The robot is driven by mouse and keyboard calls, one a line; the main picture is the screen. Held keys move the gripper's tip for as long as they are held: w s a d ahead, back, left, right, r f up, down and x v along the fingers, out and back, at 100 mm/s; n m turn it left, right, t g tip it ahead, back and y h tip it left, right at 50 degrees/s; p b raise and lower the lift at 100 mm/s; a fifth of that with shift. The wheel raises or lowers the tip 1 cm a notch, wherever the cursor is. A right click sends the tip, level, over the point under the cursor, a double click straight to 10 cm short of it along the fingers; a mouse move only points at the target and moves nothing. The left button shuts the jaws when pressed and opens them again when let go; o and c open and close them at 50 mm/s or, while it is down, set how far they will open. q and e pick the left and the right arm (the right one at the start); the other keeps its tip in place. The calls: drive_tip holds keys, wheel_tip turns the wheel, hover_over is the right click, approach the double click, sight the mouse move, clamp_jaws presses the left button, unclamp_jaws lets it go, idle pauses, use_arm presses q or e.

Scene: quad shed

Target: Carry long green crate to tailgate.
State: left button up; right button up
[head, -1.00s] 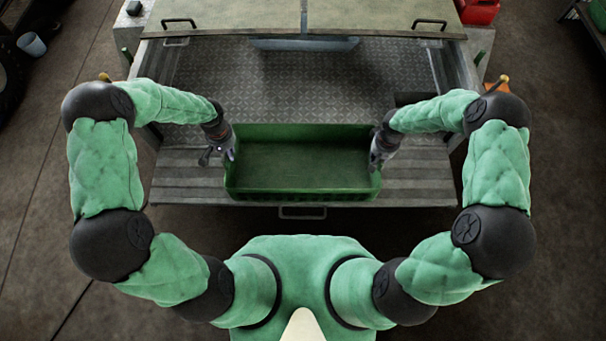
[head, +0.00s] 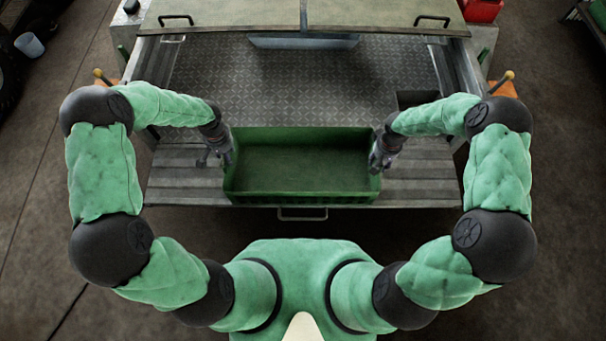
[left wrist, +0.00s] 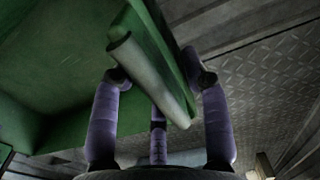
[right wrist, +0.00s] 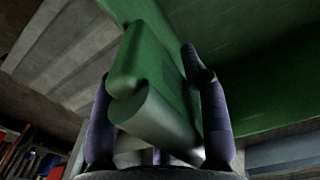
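The long green crate (head: 302,197) lies lengthwise across the tailgate (head: 420,180). It is upright and looks empty; whether its base touches the tailgate cannot be told. My left gripper (head: 222,158) is at its left end and my right gripper (head: 380,158) at its right end. In the left wrist view the fingers (left wrist: 160,78) close in from both sides of the crate's end handle (left wrist: 150,75). In the right wrist view the fingers (right wrist: 155,80) likewise bracket the other end handle (right wrist: 155,115); one fingertip is partly hidden behind it.
The ridged metal bed (head: 290,85) behind the crate is mostly clear. Bare tailgate shows on both sides of the crate. A red can (head: 482,10) stands at the back right and a pale bucket (head: 29,45) on the floor at the far left.

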use_arm(q)
drive_tip(key=shift+s+d+f, duration=0.1)
drive_tip(key=shift+d, duration=0.1)
use_arm(e)
drive_tip(key=shift+s+a, duration=0.1)
drive_tip(key=shift+a, duration=0.1)
use_arm(q)
drive_tip(key=shift+r, duration=0.4)
wheel_tip(320, 180, up, 11)
drive_tip(key=shift+r, duration=0.1)
use_arm(e)
wheel_tip(320, 180, up, 12)
drive_tip(key=shift+s+a+f, duration=0.1)
use_arm(q)
drive_tip(key=shift+r, duration=0.1)
idle(0.4)
wheel_tip(320, 180, up, 5)
drive_tip(key=p, duration=0.5)
use_arm(e)
wheel_tip(320, 180, up, 7)
